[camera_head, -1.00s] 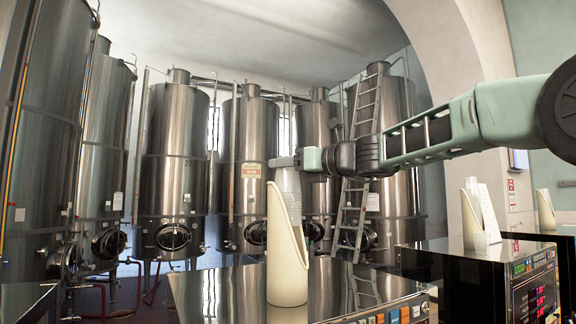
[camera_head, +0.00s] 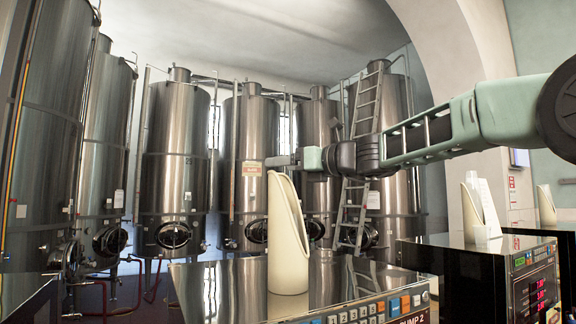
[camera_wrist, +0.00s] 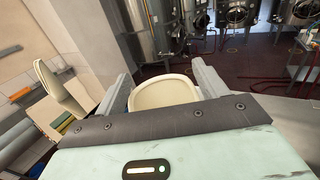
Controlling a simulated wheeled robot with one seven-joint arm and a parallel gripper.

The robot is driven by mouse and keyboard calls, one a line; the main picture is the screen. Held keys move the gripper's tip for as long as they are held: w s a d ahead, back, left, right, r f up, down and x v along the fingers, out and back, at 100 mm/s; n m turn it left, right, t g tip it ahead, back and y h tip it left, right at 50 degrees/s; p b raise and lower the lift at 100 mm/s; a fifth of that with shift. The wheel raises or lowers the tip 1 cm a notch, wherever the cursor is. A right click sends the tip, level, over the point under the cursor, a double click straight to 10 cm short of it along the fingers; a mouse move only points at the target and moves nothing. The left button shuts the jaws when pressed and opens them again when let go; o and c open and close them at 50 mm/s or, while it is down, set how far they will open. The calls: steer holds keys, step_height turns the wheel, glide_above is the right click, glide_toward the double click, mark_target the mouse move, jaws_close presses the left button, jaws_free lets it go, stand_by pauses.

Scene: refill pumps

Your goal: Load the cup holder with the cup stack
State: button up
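The cup holder (camera_head: 287,245) is a tall cream scoop with a slanted open top. It stands upright on the glossy top of a pump. My gripper (camera_head: 280,161) is just above its upper rim, and no cups hang below the fingers. In the wrist view the two fingers of my gripper (camera_wrist: 166,85) are spread apart. A cream rounded shape (camera_wrist: 165,92), which looks like the holder, shows between and beyond them. I cannot make out the cup stack; the holder's wall may hide it.
The pump's panel (camera_head: 365,312) reads PUMP 2. To the right, another pump (camera_head: 470,262) carries a cream holder (camera_head: 471,215) with pale cups (camera_head: 486,208). Tall steel tanks (camera_head: 173,160) and a ladder (camera_head: 360,160) stand behind.

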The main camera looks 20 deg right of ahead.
steer(key=b+v, duration=0.6)
steer(key=v, duration=1.1)
steer(key=shift+s+b, duration=0.15)
steer(key=shift+b, duration=0.2)
steer(key=shift+d, duration=0.15)
